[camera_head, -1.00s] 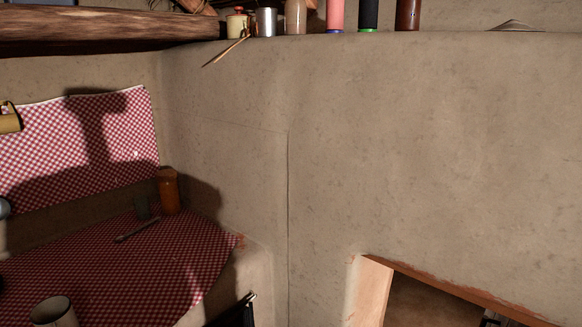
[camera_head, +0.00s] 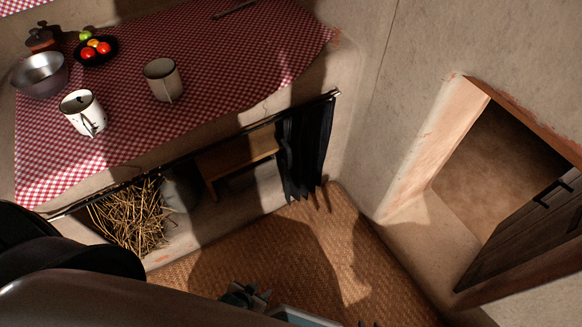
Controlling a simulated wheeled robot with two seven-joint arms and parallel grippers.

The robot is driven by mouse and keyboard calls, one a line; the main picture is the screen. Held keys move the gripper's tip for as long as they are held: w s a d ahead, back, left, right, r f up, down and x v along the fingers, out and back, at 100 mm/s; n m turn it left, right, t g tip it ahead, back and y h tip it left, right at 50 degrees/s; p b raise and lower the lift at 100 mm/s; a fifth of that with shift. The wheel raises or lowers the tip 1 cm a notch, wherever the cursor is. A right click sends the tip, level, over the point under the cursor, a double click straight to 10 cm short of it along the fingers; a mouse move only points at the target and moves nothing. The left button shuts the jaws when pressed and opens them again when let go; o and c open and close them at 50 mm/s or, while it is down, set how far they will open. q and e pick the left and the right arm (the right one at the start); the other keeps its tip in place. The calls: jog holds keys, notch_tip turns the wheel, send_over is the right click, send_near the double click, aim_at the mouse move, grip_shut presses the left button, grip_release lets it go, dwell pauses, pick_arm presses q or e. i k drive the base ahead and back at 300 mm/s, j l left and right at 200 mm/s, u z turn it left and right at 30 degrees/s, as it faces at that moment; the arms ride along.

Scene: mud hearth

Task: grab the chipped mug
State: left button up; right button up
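A white mug (camera_head: 83,113) with dark chip-like marks stands upright on the checked cloth at the left. A plain beige-grey mug (camera_head: 163,80) stands to its right and a little further back; I see no clear chip on it. My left gripper (camera_head: 245,296) is low at the bottom middle, over the floor and well away from both mugs. Its fingers are dark and small, and their opening is unclear. Only small dark tips of what looks like my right gripper (camera_head: 369,323) show at the bottom edge. I see nothing held in either.
A metal bowl (camera_head: 40,74), a dark dish of fruit (camera_head: 96,49) and a lidded dark pot (camera_head: 40,38) stand behind the mugs. Below the counter's front edge are straw (camera_head: 132,216), a wooden stool (camera_head: 237,155) and a dark curtain (camera_head: 305,150). The woven floor mat (camera_head: 290,235) is mostly clear.

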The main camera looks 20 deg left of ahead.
aim_at(81, 107)
jog(key=j+u, duration=0.1)
jog(key=u, duration=1.85)
